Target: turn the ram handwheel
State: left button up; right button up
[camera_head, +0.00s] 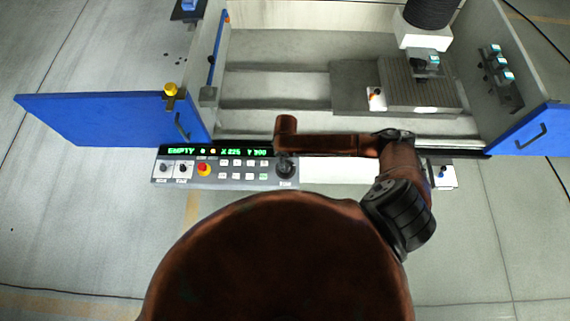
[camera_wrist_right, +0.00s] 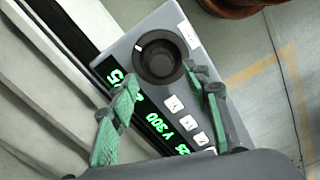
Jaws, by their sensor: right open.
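The ram handwheel, a black round dial with a raised centre and a white mark (camera_wrist_right: 158,58), sits at one end of the grey control panel (camera_wrist_right: 125,50) in the right wrist view. My right gripper (camera_wrist_right: 166,82) is open, its two green-padded fingers apart and empty. In that view the fingertips are close to the dial, over the panel; I cannot tell whether they touch it. In the head view my right arm reaches from the right over the panel, and the gripper (camera_head: 285,157) is a dark shape over the dial, largely hiding it. My left gripper is not in view.
The panel's green display (camera_head: 215,151) reads EMPTY and numbers. A red button (camera_head: 204,169), two small knobs and rows of white keys lie left of the dial. Blue doors (camera_head: 95,118) stand open on both sides of the machine. A slatted block (camera_head: 420,92) is inside.

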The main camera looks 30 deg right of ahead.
notch_tip(320, 180, up, 7)
dwell(0.3)
jog(key=shift+f, duration=0.15)
